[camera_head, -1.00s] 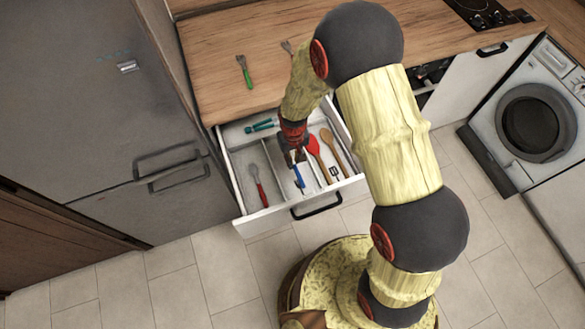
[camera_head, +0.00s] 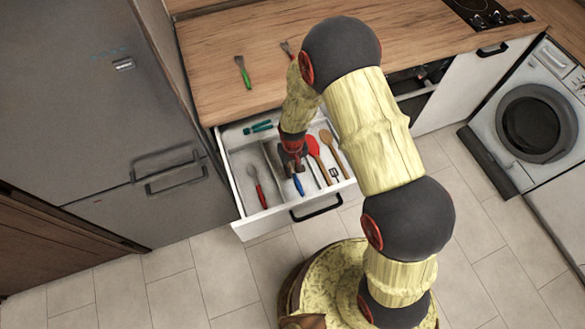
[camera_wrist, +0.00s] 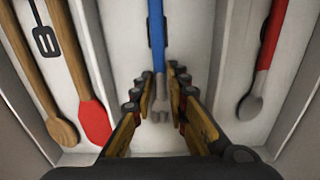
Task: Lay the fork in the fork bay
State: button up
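The fork has a blue handle (camera_wrist: 156,40) and a grey head (camera_wrist: 160,105), tines toward my gripper in the wrist view. It lies lengthwise in the middle bay (camera_wrist: 123,60) of the open drawer and appears to rest on its floor. In the head view its blue handle (camera_head: 299,186) shows just in front of my gripper (camera_head: 294,168), which hides the head. In the wrist view my gripper (camera_wrist: 160,85) is open, with one finger on each side of the fork's neck and small gaps between.
A red-handled spoon (camera_head: 258,187) lies in the left bay. A red utensil (camera_head: 314,147), a wooden spoon (camera_head: 332,145) and a black slotted mark or turner (camera_head: 334,174) are at the right. A teal item (camera_head: 261,127) lies behind. A green-handled fork (camera_head: 243,72) lies on the worktop (camera_head: 205,60).

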jog(key=o, duration=0.3)
jog(key=shift+r, duration=0.1)
notch_tip(320, 180, up, 12)
jog(key=p, duration=0.3)
jog(key=shift+r, duration=0.15)
notch_tip(320, 180, up, 12)
jog(key=t, duration=0.1)
send_over(293, 172)
jog(key=d, duration=0.3)
jog(key=s+d+r+m+t, duration=0.1)
jog(key=s+d+r, duration=0.1)
jog(key=r, duration=0.4)
jog(key=s+d+r+t, duration=0.1)
jog(key=s+d+r, duration=0.15)
jog(key=r, duration=0.35)
jog(key=s+d+r+m+t, duration=0.1)
jog(key=s+d+r, duration=0.2)
jog(key=s+r, duration=0.3)
jog(key=s+d+r+m+t, duration=0.1)
jog(key=s+d+r, duration=0.2)
jog(key=s+r, duration=0.3)
jog(key=shift+s+d, duration=0.2)
jog(key=shift+s, duration=1.05)
jog(key=shift+r, duration=0.1)
